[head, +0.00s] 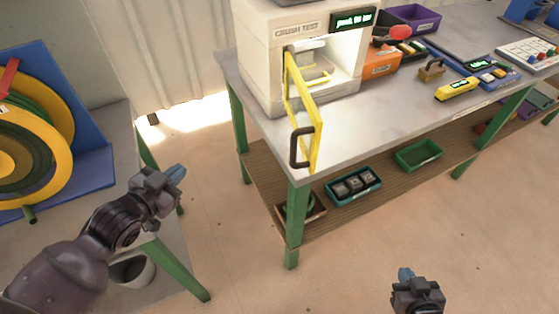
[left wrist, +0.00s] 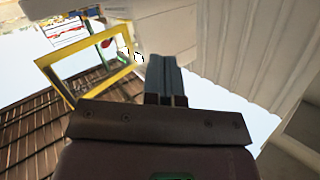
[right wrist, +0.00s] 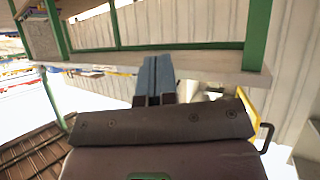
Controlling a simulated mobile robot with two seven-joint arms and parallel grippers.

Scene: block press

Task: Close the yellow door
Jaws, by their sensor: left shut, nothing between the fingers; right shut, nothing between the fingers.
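The yellow door (head: 302,111) is a thin frame with a dark handle (head: 301,147), hinged on the left side of the white crush test press (head: 300,57). It stands open, swung out toward the front edge of the table. The door frame also shows in the left wrist view (left wrist: 88,62), and a sliver of it with the handle in the right wrist view (right wrist: 266,138). My left gripper (head: 177,173) is shut and empty, left of the door and apart from it. My right gripper (head: 404,273) is shut and empty, low in front of the table, right of the door.
The grey table (head: 380,128) has green legs and a lower shelf with a teal tray of dark blocks (head: 353,186) and a green tray (head: 418,155). An orange bin (head: 381,62) stands beside the press. Floor between is clear.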

